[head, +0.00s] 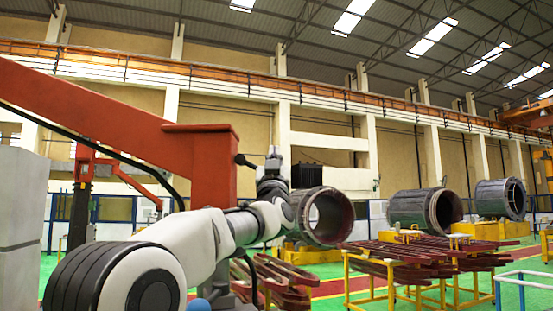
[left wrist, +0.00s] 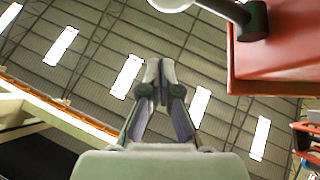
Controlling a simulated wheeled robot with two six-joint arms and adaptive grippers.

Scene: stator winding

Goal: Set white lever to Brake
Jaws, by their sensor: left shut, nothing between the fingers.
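A red machine housing (head: 201,165) stands left of centre in the head view. A short dark lever rod (head: 244,160) sticks out from its right side. In the left wrist view the rod (left wrist: 228,10) comes out of a dark collar on the red housing (left wrist: 275,65) and ends in a white knob (left wrist: 172,3), cut by the top edge. My left gripper (head: 273,152) points up just right of the rod. In the left wrist view my left gripper (left wrist: 160,68) is shut and empty, apart from the knob. The lever's position marking cannot be read. My right gripper is not in view.
A red arm (head: 90,100) of the machine crosses the upper left. A grey cabinet (head: 20,205) stands at the far left. Large stator cylinders (head: 425,207) and yellow racks of reddish bars (head: 400,255) stand to the right. Green floor shows between them.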

